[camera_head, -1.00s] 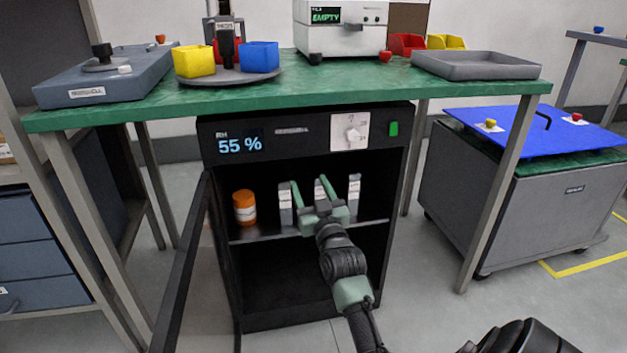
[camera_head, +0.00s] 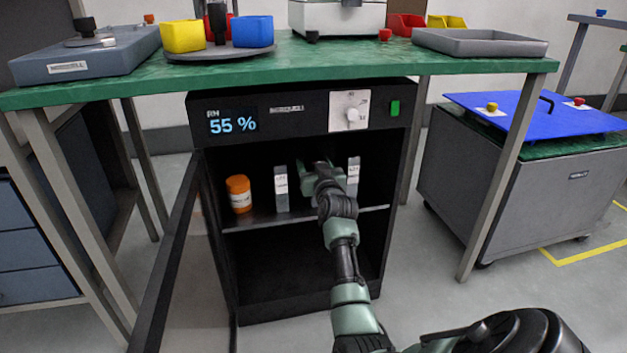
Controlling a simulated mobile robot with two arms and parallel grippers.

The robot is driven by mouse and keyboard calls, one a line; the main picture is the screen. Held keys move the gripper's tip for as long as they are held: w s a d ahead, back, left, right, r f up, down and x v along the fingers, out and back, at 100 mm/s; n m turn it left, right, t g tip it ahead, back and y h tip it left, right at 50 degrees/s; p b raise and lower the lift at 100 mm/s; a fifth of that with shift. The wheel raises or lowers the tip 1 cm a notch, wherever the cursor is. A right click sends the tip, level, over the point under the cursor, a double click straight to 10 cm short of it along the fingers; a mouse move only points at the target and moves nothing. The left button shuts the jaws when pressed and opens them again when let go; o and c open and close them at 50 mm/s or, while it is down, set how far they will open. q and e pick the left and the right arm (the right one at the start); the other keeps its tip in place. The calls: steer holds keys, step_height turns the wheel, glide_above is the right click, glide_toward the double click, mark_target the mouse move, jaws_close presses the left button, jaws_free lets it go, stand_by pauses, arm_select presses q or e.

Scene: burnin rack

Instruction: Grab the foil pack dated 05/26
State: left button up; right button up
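Two slim silver-grey packs with white labels stand upright on the shelf of the open dark cabinet: a left pack (camera_head: 281,188) and a right pack (camera_head: 353,172). Their printed dates are too small to read. My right gripper (camera_head: 319,172) reaches into the cabinet between these two packs. Its hand covers the spot where a middle pack showed earlier, so that pack is hidden. The fingertips point away into the cabinet, and I cannot tell whether they are open or closed on anything. My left gripper is not in view.
An orange jar (camera_head: 239,194) stands on the shelf (camera_head: 252,222) left of the packs. The cabinet door (camera_head: 165,253) is swung open at the left. The green bench top (camera_head: 330,68) lies above the cabinet. A blue-topped cart (camera_head: 520,175) stands at the right.

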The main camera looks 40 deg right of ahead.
jaws_close()
steer(key=shift+r, duration=0.1)
steer(key=shift+r, duration=0.15)
